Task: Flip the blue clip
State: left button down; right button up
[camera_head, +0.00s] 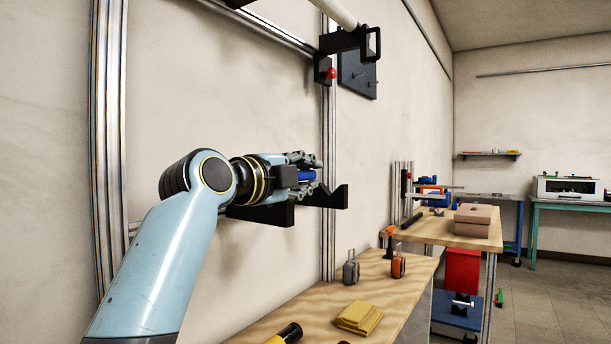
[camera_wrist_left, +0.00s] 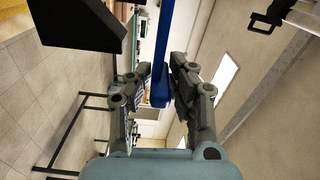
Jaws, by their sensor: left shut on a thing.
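The blue clip (camera_head: 307,175) shows as a short blue piece between the fingers of my left gripper (camera_head: 312,170). In the left wrist view the clip (camera_wrist_left: 162,60) is a long blue bar running up from between the fingers and out of the top edge. My left gripper (camera_wrist_left: 161,82) is shut on it, with one finger on each side. In the head view the gripper is beside the wall, just above a black bracket (camera_head: 328,198). The fingers hide part of the clip. My right gripper is in neither view.
Metal uprights (camera_head: 108,150) stand along the wall. A black holder with a red knob (camera_head: 331,73) is above the gripper. Floor is free at the right.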

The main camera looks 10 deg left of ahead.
pick_arm(q)
jog(key=shift+f, duration=0.4)
jog(key=c, duration=1.2)
grip_release()
jog(key=shift+r, duration=0.1)
jog(key=shift+c, duration=0.2)
jog(key=v, duration=1.2)
